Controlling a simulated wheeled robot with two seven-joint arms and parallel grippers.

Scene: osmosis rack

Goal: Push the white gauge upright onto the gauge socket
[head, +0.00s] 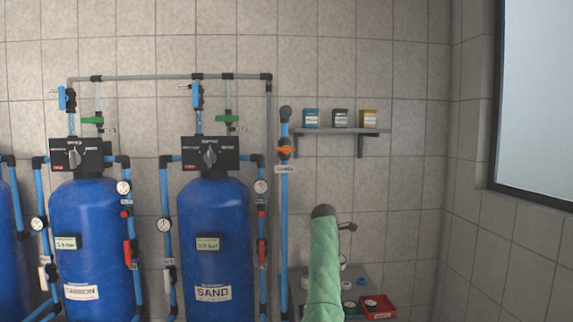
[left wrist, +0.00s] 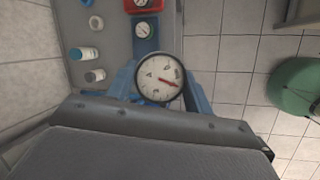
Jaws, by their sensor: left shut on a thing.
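The white gauge (left wrist: 158,77) has a round white face, a dark rim and a red needle. In the left wrist view it sits between the blue fingers of my left gripper (left wrist: 160,82), which is shut on it. Its face is turned to the wrist camera, and its stem is hidden. In the head view my green left arm rises from the bottom, and its dark end covers most of the gripper. I cannot make out the gauge there, nor pick out the gauge socket in either view. My right gripper is not in view.
A grey bench (head: 349,271) holds a red box (head: 377,306) and several small bottles. The blue sand tank (head: 214,262) and its pipes stand to the left. A wall shelf (head: 343,131) with three small boxes hangs above. A window is at the right.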

